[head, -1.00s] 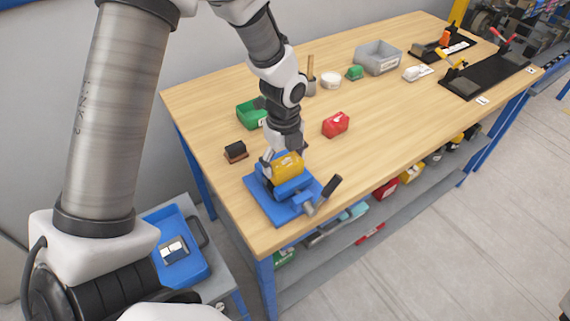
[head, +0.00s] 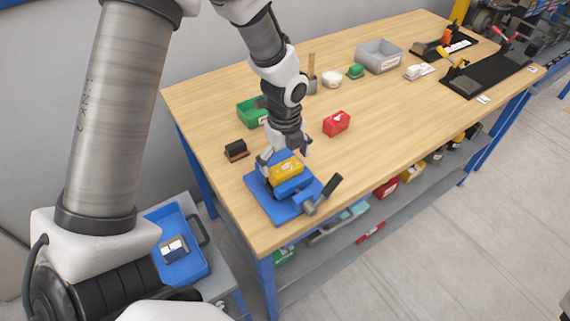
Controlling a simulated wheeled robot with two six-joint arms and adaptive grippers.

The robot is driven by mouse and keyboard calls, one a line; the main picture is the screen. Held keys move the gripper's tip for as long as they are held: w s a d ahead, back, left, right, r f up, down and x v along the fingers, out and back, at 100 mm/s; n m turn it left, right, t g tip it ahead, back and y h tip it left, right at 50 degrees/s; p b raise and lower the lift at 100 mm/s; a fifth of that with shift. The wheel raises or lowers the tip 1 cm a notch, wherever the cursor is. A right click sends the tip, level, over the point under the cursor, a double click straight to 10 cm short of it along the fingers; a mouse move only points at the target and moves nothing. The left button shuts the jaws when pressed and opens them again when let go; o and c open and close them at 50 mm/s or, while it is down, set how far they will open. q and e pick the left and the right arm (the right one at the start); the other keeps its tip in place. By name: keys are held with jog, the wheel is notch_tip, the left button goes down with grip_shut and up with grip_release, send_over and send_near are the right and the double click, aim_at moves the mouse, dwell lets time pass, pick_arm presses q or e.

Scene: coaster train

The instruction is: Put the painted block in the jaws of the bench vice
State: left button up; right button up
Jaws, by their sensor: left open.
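The painted block, yellow (head: 285,171), sits at the blue bench vice (head: 313,190), between or on top of its jaws; how deep it sits I cannot tell. The vice stands on the near left corner of the wooden bench, its dark-ended handle pointing right. My left gripper (head: 286,155) is open, pointing down just above the block, with its fingers spread to either side. Whether a finger touches the block I cannot tell. My right gripper is not in view.
A brown-black brush or block (head: 236,150) lies left of the vice. A green bin (head: 250,112) stands behind the gripper, a red box (head: 336,124) to its right. A grey bin (head: 378,57) stands farther back.

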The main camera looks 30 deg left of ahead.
aim_at(285, 164)
pick_arm(q)
notch_tip(285, 164, up, 10)
jog(key=shift+r+b, duration=0.2)
jog(key=shift+b, duration=0.15)
dwell(0.9)
